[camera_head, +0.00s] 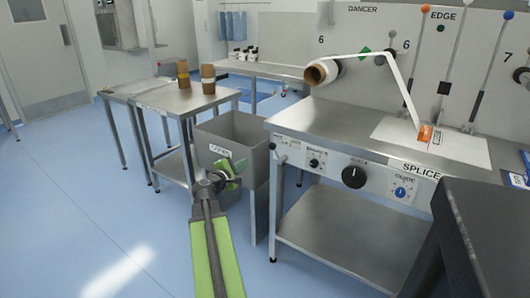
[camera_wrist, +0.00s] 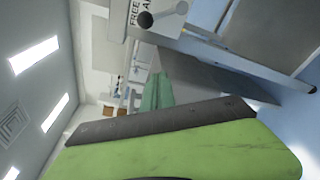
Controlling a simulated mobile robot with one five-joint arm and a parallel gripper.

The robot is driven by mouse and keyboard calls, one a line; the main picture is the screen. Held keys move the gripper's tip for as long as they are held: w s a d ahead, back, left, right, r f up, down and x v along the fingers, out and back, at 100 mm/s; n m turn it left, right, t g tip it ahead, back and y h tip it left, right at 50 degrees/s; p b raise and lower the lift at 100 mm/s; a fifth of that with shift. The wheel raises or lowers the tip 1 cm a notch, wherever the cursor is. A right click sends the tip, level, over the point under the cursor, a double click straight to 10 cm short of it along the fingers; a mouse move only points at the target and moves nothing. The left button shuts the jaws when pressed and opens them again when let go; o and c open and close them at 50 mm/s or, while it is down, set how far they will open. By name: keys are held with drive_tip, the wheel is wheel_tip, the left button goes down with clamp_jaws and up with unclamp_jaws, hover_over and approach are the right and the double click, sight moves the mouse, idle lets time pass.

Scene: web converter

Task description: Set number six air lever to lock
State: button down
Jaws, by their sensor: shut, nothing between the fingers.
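My gripper (camera_head: 232,168), with green fingers, is shut and empty in front of the grey bin, left of the splice bench. In the wrist view the gripper (camera_wrist: 155,98) shows green and dark grey parts.
The splice bench (camera_head: 340,240) carries knobs, a paper roll (camera_head: 322,72) and a panel marked 6 and 7. A grey bin (camera_head: 250,133) stands left of it. A steel table (camera_head: 180,98) holds two brown rolls. Blue floor is clear at left. A dark block (camera_head: 480,240) stands at lower right.

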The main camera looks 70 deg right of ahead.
drive_tip(key=shift+s+d+r+n, duration=0.3)
drive_tip(key=shift+s+d+r, duration=0.15)
drive_tip(key=shift+s+d, duration=0.3)
drive_tip(key=s+d+r+p, duration=0.1)
drive_tip(key=s+d, duration=0.3)
drive_tip(key=d, duration=0.4)
drive_tip(key=shift+s, duration=0.15)
drive_tip(key=shift+d, duration=0.1)
